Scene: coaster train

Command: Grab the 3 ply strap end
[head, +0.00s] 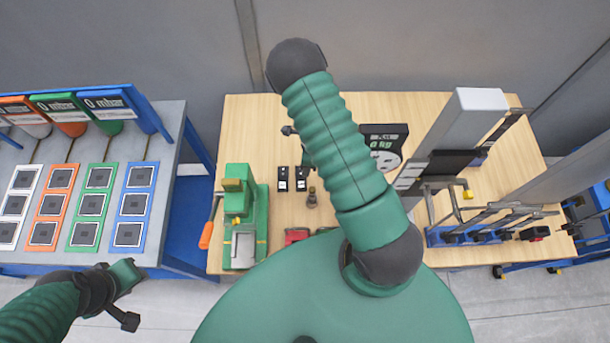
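I cannot make out the 3 ply strap end in the head view. My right arm crosses the middle of the wooden table and hides part of it. My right gripper (297,142) shows only in part behind that arm, over the table's back half; its fingers are too small and covered to judge. My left gripper (124,293) is at the lower left, in front of the blue-framed bench and away from the wooden table. Its finger opening cannot be told.
The wooden table (455,125) carries a green device (240,215) with an orange handle, two small black boxes (291,179), a kg display (384,140) and a grey post (465,125). The bench (172,118) at left holds coloured panels (137,205).

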